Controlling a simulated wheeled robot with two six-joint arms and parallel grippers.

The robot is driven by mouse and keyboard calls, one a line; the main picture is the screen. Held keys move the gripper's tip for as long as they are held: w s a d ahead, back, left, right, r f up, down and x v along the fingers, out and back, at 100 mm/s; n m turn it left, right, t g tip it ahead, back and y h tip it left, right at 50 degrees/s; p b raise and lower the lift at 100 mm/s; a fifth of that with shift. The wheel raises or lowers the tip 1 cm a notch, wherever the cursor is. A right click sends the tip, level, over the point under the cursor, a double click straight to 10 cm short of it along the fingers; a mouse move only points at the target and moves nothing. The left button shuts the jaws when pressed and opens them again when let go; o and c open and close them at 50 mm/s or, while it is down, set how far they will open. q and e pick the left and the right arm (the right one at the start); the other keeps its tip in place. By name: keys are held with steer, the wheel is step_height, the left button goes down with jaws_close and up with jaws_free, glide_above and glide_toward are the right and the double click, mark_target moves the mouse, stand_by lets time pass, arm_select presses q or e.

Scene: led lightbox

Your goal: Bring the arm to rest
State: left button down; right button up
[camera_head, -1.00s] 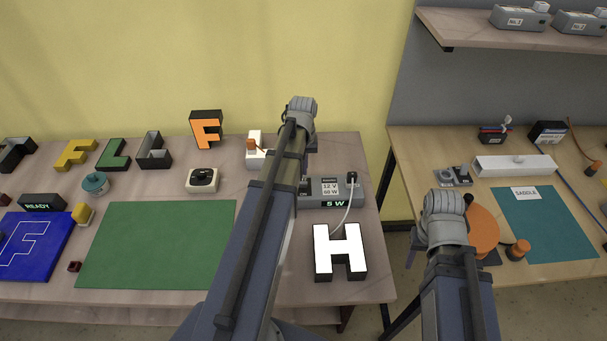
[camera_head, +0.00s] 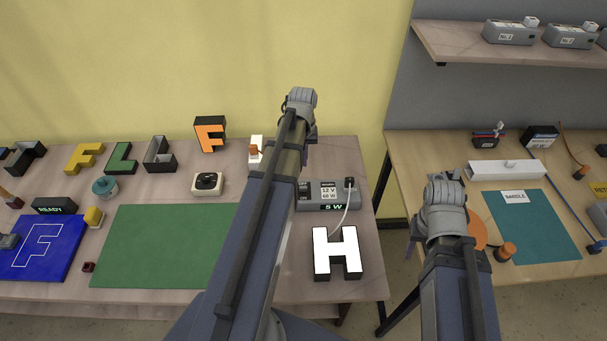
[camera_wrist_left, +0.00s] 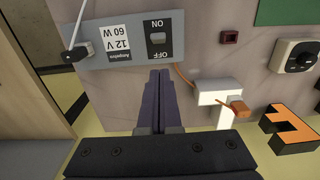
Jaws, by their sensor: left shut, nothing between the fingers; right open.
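The white lit letter H (camera_head: 337,262) lies on the left bench, cabled to the power supply (camera_head: 330,194), which reads 5 W.
The left bench holds several channel letters, an orange-faced F (camera_head: 210,137), a dial box (camera_head: 207,184), a green mat (camera_head: 150,245) and a blue F panel (camera_head: 35,255). The right bench holds a teal mat (camera_head: 535,225) and a white bar (camera_head: 507,169). A shelf (camera_head: 480,47) hangs above.

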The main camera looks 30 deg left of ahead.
arm_select(q)
steer(key=shift+r, duration=0.1)
steer(key=shift+d, duration=0.1)
stand_by(0.3)
steer(key=s+d+f+m+b, duration=0.1)
steer(key=s+d+m, duration=0.2)
steer(key=d, duration=0.6)
steer(key=s+d+f+m+b, duration=0.2)
steer(key=s+d, duration=0.3)
steer(key=d, duration=0.4)
steer(key=s+d+f+m+y+b, duration=0.1)
steer(key=s+d+m, duration=0.4)
steer(key=d, duration=0.5)
steer(key=shift+f+b, duration=0.55)
steer(key=shift+b, duration=0.15)
